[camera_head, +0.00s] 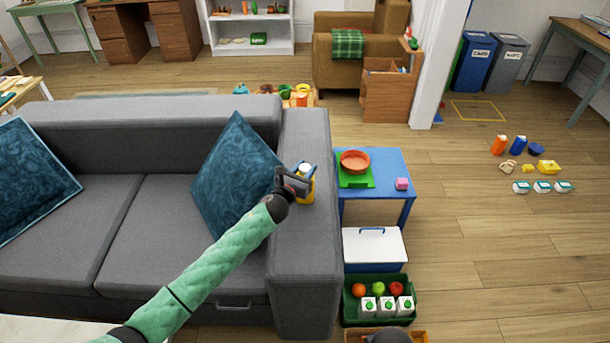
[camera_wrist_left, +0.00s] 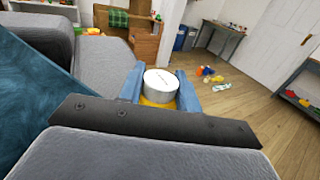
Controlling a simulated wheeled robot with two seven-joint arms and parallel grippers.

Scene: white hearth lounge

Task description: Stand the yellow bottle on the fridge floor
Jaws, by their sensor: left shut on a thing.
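The yellow bottle (camera_head: 307,188) has a white cap and shows at the sofa's right armrest. In the left wrist view the cap (camera_wrist_left: 161,84) faces the camera, with a little of the yellow body (camera_wrist_left: 158,104) below it. My left gripper (camera_head: 301,180) is shut on the bottle, its blue fingers on both sides. I cannot tell whether the bottle's base touches the armrest. I see no fridge in either view. A dark rounded shape (camera_head: 388,336) at the bottom edge may be part of my right arm; no right fingers show.
The grey sofa (camera_head: 308,255) with blue cushions (camera_head: 232,170) lies under my left arm. To its right stand a blue table (camera_head: 390,160), a white-lidded box (camera_head: 374,245) and a green crate (camera_head: 348,308) of fruit and cartons. Open wooden floor lies further right, with several small items.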

